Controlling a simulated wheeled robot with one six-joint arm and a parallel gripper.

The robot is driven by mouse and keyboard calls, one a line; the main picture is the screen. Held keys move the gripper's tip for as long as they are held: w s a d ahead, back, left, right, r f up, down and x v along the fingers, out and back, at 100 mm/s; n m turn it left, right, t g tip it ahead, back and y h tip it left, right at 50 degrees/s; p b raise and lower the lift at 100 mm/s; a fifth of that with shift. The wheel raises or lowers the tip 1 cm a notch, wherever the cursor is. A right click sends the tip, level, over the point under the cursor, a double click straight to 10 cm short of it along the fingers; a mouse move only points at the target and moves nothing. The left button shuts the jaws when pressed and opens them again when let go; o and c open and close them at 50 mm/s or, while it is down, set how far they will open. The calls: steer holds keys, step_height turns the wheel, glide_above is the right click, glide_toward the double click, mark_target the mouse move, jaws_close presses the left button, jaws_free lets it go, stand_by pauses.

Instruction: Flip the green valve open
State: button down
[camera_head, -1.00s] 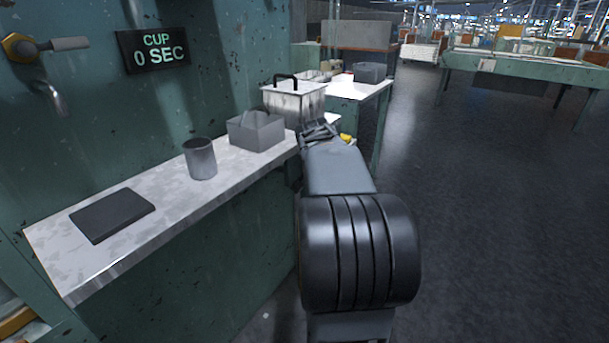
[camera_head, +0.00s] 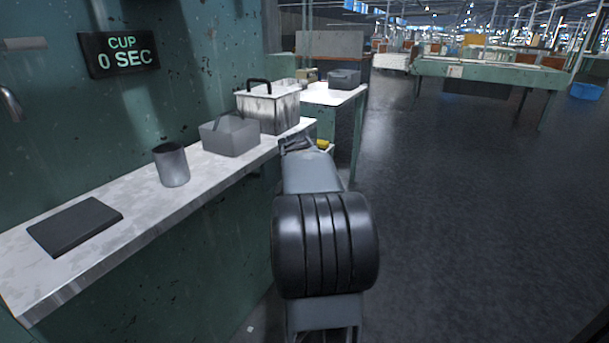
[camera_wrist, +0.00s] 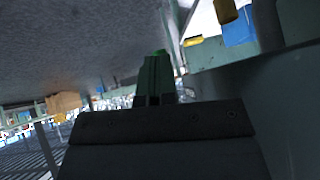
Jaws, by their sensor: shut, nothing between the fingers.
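No green valve can be made out. At the left edge of the head view, a grey handle (camera_head: 22,44) and a bent metal spout (camera_head: 10,103) on the green wall are partly cut off. My gripper (camera_head: 295,143) is at the far end of my arm, beside the right end of the shelf and well away from that handle. In the wrist view my gripper (camera_wrist: 156,70) is shut and empty, with greenish fingers close together.
The shelf (camera_head: 85,185) carries a black pad (camera_head: 75,226), a metal cup (camera_head: 171,165), a grey box (camera_head: 230,137) and a handled metal container (camera_head: 270,108). A display (camera_head: 119,53) reads "CUP 0 SEC". Open floor (camera_head: 450,220) lies right.

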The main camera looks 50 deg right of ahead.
steer(key=shift+d+f, duration=0.1)
steer(key=shift+d, duration=0.2)
stand_by(0.4)
steer(key=shift+a, duration=0.1)
steer(key=s+a+b, duration=0.1)
steer(key=s+a, duration=0.5)
steer(key=a, duration=0.7)
stand_by(0.4)
